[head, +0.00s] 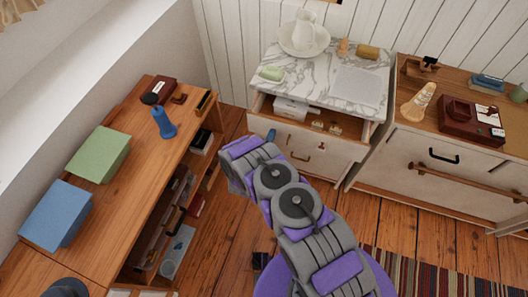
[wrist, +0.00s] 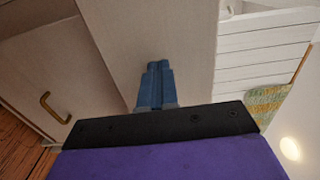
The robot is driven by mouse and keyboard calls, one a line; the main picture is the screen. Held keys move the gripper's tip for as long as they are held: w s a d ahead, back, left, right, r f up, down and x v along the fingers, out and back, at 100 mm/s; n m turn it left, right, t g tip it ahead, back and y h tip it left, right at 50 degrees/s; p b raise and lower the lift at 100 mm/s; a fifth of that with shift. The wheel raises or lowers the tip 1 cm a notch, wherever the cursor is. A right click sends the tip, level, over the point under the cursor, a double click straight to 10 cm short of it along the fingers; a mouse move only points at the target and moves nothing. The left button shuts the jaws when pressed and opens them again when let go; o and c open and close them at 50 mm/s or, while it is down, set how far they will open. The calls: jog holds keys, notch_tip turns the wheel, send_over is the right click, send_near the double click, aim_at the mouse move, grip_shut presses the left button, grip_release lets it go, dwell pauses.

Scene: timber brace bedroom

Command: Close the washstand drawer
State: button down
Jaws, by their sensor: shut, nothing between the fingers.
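The washstand (head: 342,84) has a grey-veined marble top and pale fronts. Its drawer (head: 346,131) stands open below the marble, with a white box (head: 291,108) and several small items inside. The pale drawer front carries a dark pull. My gripper (head: 271,135) is at the left part of the drawer front; my arm hides some of the lower front. In the wrist view my blue fingers (wrist: 154,83) are together and empty, pointing at a plain pale panel (wrist: 150,35). Whether they touch it I cannot tell. A brass handle (wrist: 55,108) shows at the left there.
A wooden desk (head: 110,215) with a green box (head: 99,154), a blue box (head: 57,214) and a blue object (head: 164,122) stands left. A cabinet (head: 455,165) with a rail stands right. A striped rug (head: 430,277) lies at lower right; floorboards are bare between.

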aim_at(281, 109)
jog(key=x, duration=1.3)
jog(key=shift+w+f, duration=0.1)
jog(key=shift+w, duration=0.1)
jog(key=shift+w+d+r, duration=0.1)
jog(key=shift+w+r, duration=0.1)
jog(key=shift+r, duration=0.1)
